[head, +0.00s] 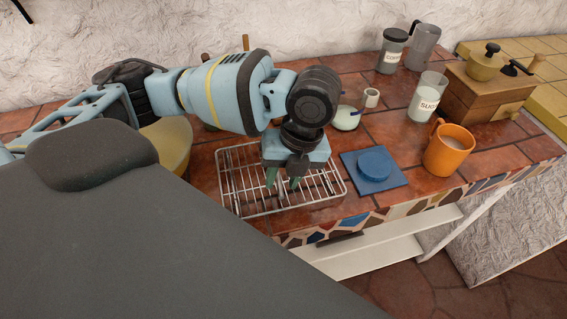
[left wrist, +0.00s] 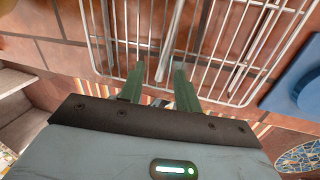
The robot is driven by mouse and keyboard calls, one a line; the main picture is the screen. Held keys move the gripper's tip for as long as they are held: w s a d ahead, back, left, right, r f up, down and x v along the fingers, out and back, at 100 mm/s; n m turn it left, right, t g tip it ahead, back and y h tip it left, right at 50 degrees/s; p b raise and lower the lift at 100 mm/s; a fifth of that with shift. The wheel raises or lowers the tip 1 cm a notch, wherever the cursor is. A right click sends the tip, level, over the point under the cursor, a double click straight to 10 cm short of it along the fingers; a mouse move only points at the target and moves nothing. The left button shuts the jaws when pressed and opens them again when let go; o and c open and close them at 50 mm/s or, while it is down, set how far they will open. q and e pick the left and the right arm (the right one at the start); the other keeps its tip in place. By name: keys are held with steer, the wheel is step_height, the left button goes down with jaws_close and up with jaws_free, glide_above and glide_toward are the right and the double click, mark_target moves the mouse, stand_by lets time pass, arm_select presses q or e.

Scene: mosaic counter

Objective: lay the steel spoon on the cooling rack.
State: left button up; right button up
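The wire cooling rack (head: 237,197) lies on the tiled counter near its front edge; it also fills the top middle of the left wrist view (left wrist: 110,40). My left gripper (head: 283,183) points down over the rack. In the left wrist view its two green fingers (left wrist: 160,78) stand apart, with a clear gap between them. Narrow grey metal strips show among the wires there, one between the fingers and one to the right. I cannot tell whether either is the steel spoon or part of the rack. No spoon is clearly recognisable. My right gripper is not in view.
A blue lid-like disc on a blue square (head: 375,167) lies right of the rack, then an orange mug (head: 449,150). A labelled glass jar (head: 427,97), a dark-lidded jar (head: 391,52) and a wooden grinder (head: 485,95) stand behind. A yellow bowl (head: 172,143) is at left.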

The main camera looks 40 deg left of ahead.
arm_select(q)
steer(key=shift+r, duration=0.1)
steer(key=p+v, duration=0.1)
steer(key=v, duration=0.6)
steer(key=shift+r, duration=0.35)
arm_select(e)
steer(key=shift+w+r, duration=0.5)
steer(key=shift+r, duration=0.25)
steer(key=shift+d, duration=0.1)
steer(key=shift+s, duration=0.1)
